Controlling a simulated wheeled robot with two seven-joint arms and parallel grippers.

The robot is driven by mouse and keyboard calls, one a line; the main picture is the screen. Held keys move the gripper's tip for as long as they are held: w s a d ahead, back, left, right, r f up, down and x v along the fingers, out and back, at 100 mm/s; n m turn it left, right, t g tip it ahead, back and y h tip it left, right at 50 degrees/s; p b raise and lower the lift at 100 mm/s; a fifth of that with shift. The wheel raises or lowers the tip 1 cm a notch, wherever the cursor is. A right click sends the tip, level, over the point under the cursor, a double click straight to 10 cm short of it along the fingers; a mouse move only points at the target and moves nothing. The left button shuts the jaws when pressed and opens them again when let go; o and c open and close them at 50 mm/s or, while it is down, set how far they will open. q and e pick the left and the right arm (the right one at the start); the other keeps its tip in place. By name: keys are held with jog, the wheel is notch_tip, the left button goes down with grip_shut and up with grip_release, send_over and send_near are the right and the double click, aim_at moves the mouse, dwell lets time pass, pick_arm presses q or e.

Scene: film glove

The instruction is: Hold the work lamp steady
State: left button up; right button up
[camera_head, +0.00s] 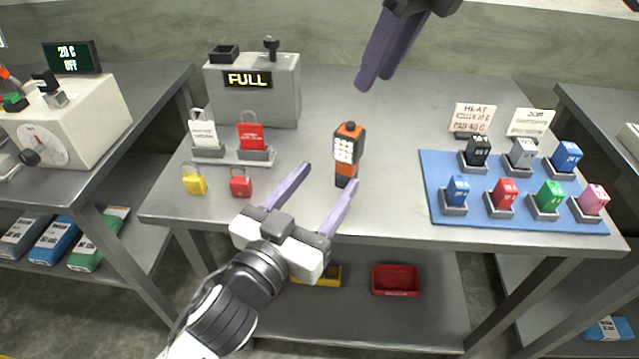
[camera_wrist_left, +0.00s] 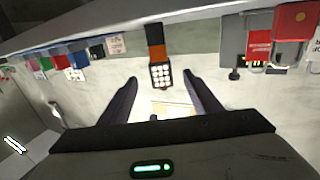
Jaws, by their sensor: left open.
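The work lamp (camera_head: 348,145) is orange and black with a lit panel of white lights. It stands upright on the grey workbench, and it also shows in the left wrist view (camera_wrist_left: 160,74). My left gripper (camera_head: 330,173) is open with its purple fingers spread, reaching in from the front. The lamp is just ahead of the fingertips, roughly centred between them in the left wrist view; I see no grip on it. My right gripper (camera_head: 376,82) hangs above the back of the bench, its purple fingers pointing down; their opening is unclear.
A grey box reading FULL (camera_head: 252,95) stands behind left. White (camera_head: 204,134) and red (camera_head: 251,137) padlock-like tags sit on a stand; yellow (camera_head: 194,183) and red (camera_head: 240,186) ones lie in front. A blue mat (camera_head: 432,185) with several coloured blocks is at right.

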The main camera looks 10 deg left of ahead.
aim_at(343, 157)
pick_arm(q)
jog(key=x, duration=1)
jog(key=c, duration=1.2)
jog(key=shift+c, duration=0.2)
pick_arm(e)
grip_shut()
dwell(0.4)
